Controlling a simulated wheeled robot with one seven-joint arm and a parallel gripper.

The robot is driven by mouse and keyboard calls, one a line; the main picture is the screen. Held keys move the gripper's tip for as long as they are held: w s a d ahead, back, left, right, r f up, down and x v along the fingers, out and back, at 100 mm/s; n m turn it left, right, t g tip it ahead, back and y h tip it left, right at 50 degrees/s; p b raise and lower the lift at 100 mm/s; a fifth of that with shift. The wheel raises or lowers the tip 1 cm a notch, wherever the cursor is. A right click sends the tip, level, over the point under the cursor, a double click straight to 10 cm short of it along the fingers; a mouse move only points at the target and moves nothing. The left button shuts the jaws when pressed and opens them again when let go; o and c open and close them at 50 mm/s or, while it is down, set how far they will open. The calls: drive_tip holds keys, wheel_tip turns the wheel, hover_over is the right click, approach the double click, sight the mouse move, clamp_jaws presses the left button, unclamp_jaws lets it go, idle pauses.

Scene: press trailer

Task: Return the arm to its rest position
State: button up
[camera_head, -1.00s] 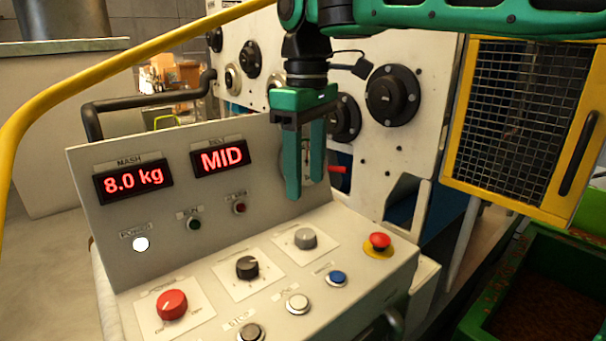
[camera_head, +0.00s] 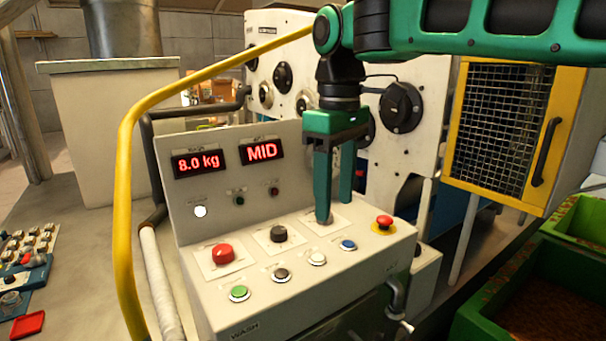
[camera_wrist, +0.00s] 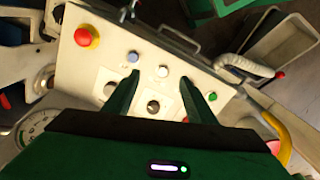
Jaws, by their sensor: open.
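My green gripper (camera_head: 335,196) points down over the right part of the control panel (camera_head: 300,290) in the head view. Its two fingers are apart and nothing is between them. In that view one fingertip overlaps the grey knob at the panel's upper right; I cannot tell whether they touch. In the wrist view the open fingers (camera_wrist: 164,90) show above the panel, with a knob, a white button and a blue button (camera_wrist: 133,56) seen between or near them. My arm reaches in from the upper right.
The panel carries a red knob (camera_head: 223,253), a black knob (camera_head: 279,234), a green button (camera_head: 239,293) and a red emergency stop (camera_head: 384,222). Its displays read 8.0 kg and MID. A yellow rail (camera_head: 124,200) curves at left. A yellow mesh cage (camera_head: 500,120) and green bins (camera_head: 490,305) stand right.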

drive_tip(key=s+d+f+m, duration=0.1)
drive_tip(key=d+f+m, duration=0.3)
drive_tip(key=d, duration=0.6)
drive_tip(key=s+d+f+m, duration=0.2)
drive_tip(key=d+f+m, duration=0.2)
drive_tip(key=d, duration=0.7)
drive_tip(key=s+d+f+m, duration=0.9)
drive_tip(key=s+d+f, duration=0.4)
drive_tip(key=s, duration=0.4)
drive_tip(key=shift+s+d+f, duration=0.15)
drive_tip(key=shift+s+d, duration=0.25)
drive_tip(key=shift+d, duration=0.25)
drive_tip(key=shift+w+f, duration=0.2)
drive_tip(key=shift+w, duration=0.45)
